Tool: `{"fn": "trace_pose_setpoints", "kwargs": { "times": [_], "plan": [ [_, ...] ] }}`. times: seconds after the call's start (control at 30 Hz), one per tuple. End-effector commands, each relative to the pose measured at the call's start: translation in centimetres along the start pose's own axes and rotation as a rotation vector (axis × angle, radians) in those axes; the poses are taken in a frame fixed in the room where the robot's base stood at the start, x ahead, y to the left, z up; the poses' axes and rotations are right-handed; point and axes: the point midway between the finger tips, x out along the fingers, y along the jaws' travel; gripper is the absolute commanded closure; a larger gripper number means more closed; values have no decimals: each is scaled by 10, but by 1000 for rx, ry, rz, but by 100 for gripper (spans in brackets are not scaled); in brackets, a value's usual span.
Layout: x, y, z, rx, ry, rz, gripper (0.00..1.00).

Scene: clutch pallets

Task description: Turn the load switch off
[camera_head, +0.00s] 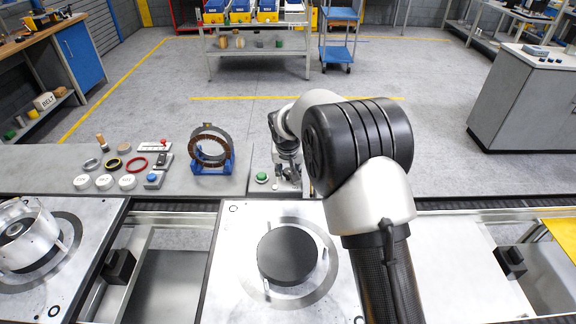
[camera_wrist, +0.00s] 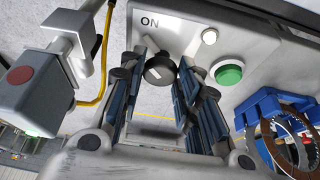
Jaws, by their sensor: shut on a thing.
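The load switch is a black round knob (camera_wrist: 160,70) with a white pointer mark, on a light grey panel (camera_wrist: 225,45) in the wrist view. The word ON is printed beside it, above the knob in that view. My gripper (camera_wrist: 163,66) has its blue-grey fingers on either side of the knob and is shut on it. In the head view my gripper (camera_head: 288,158) is low over the panel at the bench's right end, and I cannot make out the knob's setting there. A green button (camera_wrist: 229,72) sits beside the knob; it also shows in the head view (camera_head: 262,177).
A blue stand with a copper-brown ring (camera_head: 210,145) is close left of the panel. Rings, white round parts and small switches lie further left on the bench (camera_head: 50,160). A pallet with a dark disc (camera_head: 287,255) is in front. A grey box with a red button (camera_wrist: 20,75) shows in the wrist view.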

Motion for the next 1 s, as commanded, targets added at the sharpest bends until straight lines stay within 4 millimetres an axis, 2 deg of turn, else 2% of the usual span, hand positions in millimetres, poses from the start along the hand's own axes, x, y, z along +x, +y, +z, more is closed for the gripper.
{"fn": "trace_pose_setpoints", "kwargs": {
  "times": [0.6,1.0],
  "plan": [
    [2,6,-2,-512,3,-215,93],
    [2,6,-3,-721,2,-299,93]
  ]
}}
